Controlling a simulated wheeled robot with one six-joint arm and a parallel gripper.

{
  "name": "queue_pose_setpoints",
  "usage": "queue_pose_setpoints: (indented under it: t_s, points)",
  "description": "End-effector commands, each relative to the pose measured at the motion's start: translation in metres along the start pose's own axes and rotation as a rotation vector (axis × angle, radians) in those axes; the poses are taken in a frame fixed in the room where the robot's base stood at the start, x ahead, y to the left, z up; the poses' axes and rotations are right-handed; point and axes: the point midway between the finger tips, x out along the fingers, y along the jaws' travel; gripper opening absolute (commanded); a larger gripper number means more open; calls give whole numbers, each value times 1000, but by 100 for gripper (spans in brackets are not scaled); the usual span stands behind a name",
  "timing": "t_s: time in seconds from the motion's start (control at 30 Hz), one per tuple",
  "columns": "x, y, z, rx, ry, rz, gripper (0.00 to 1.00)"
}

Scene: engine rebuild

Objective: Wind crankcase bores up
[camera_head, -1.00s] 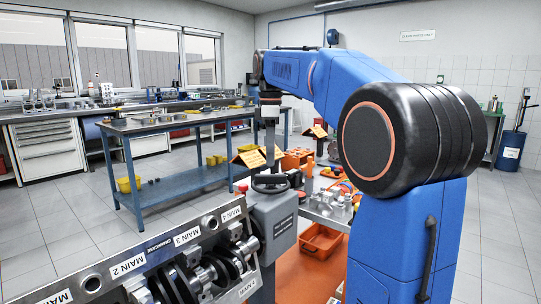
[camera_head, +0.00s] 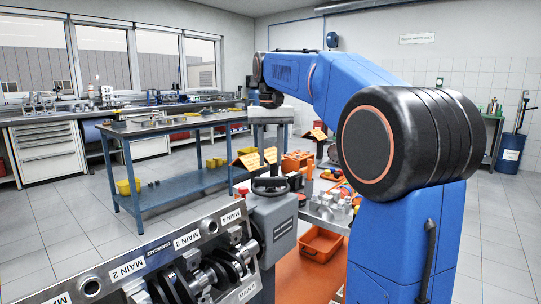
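The crankcase (camera_head: 150,262) sits tilted on its stand at the lower left, cut off by the frame edge. White labels such as MAIN 2, MAIN 3 and MAIN 4 run along its upper rail. Shiny and dark rounded parts show along its open side below the rail. A dark handwheel (camera_head: 270,186) tops the grey gearbox (camera_head: 272,222) at the crankcase's right end. My blue arm reaches over from the right. My gripper (camera_head: 270,100) appears as a small dark end above and apart from the handwheel. Its fingers are too hidden to read, and I see nothing held.
A blue workbench (camera_head: 180,187) stands behind, with yellow bins under it. Yellow signs (camera_head: 250,160) stand behind the handwheel. A cart with metal parts (camera_head: 330,207) and an orange bin (camera_head: 320,243) lie to the right of the gearbox. The floor at left is open.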

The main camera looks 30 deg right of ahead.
Motion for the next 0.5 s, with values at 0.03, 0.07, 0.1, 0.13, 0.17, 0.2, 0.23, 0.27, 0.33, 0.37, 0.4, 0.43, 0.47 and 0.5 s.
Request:
queue_pose_setpoints:
  t_s: [0.03, 0.07, 0.1, 0.13, 0.17, 0.2, 0.23, 0.27, 0.33, 0.37, 0.4, 0.43, 0.47, 0.5]
  points:
    - [0, 0, 0, 80, 0, 0, 31]
    - [0, 0, 0, 136, 0, 0, 31]
    - [0, 0, 0, 209, 0, 0, 31]
    - [0, 0, 0, 265, 0, 0, 31]
    - [-1, 0, 0, 320, 0, 0, 31]
    - [-1, 0, 0, 393, 0, 0, 31]
    - [-1, 0, 0, 449, 0, 0, 31]
    - [-1, 0, 0, 505, 0, 0, 31]
    - [-1, 0, 0, 634, 0, 0, 31]
    - [-1, 0, 0, 689, 0, 0, 31]
    - [-1, 0, 0, 762, 0, 0, 31]
    - [-1, 0, 0, 818, 0, 0, 31]
    - [-2, 0, 0, 873, 0, 0, 31]
    - [-2, 0, 0, 947, 0, 0, 31]
